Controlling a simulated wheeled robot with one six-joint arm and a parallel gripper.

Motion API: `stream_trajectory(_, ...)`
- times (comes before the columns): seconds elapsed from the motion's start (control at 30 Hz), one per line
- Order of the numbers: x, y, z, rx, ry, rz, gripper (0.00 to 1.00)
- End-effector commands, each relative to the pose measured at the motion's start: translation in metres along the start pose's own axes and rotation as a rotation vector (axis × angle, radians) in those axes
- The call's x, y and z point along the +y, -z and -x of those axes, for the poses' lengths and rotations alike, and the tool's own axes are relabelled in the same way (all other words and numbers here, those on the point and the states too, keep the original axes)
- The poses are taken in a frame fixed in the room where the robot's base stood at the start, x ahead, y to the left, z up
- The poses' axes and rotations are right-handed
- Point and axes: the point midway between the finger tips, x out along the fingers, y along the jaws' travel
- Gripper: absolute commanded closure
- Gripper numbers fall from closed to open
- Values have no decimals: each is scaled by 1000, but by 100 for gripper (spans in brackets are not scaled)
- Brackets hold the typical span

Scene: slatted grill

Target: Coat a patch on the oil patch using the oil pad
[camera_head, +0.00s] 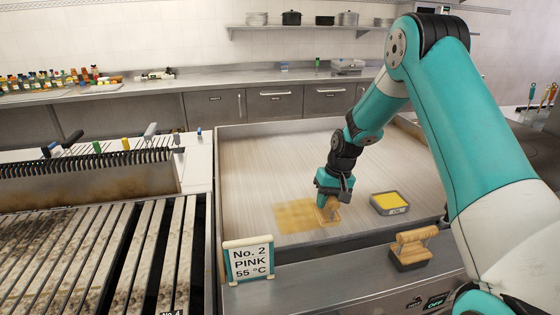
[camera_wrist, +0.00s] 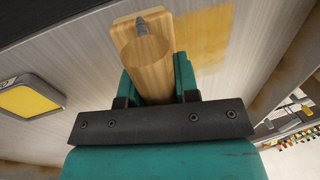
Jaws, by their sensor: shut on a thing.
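My gripper (camera_head: 328,198) is shut on the wooden handle of the oil pad (camera_head: 327,214). In the wrist view the pad's round handle (camera_wrist: 147,62) stands between my fingers (camera_wrist: 156,82), with its pale wooden base beyond. The pad is low over the flat griddle, at the right end of the yellowish oil patch (camera_head: 294,215); I cannot tell whether its underside touches the plate. The patch also shows in the wrist view (camera_wrist: 208,38), beside the pad. The pad's underside is hidden.
A dark-rimmed tray (camera_head: 391,211) with a yellow filling sits on the griddle to the right. A wooden-handled block (camera_head: 410,248) stands on the front ledge. A sign (camera_head: 249,262) reads "No. 2 PINK 55 °C". A slatted grill (camera_head: 95,250) lies left; the griddle's back is clear.

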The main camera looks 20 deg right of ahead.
Motion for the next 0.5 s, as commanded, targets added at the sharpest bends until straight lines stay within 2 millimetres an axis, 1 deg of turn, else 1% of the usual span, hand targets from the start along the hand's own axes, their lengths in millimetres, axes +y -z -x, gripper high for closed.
stream_trajectory(0.03,-3,0,9,1,0,2,93)
stream_trajectory(0.2,-8,0,24,0,0,5,93)
stream_trajectory(0.4,-13,0,37,-1,0,8,93)
stream_trajectory(0.5,-14,0,41,-1,1,9,93)
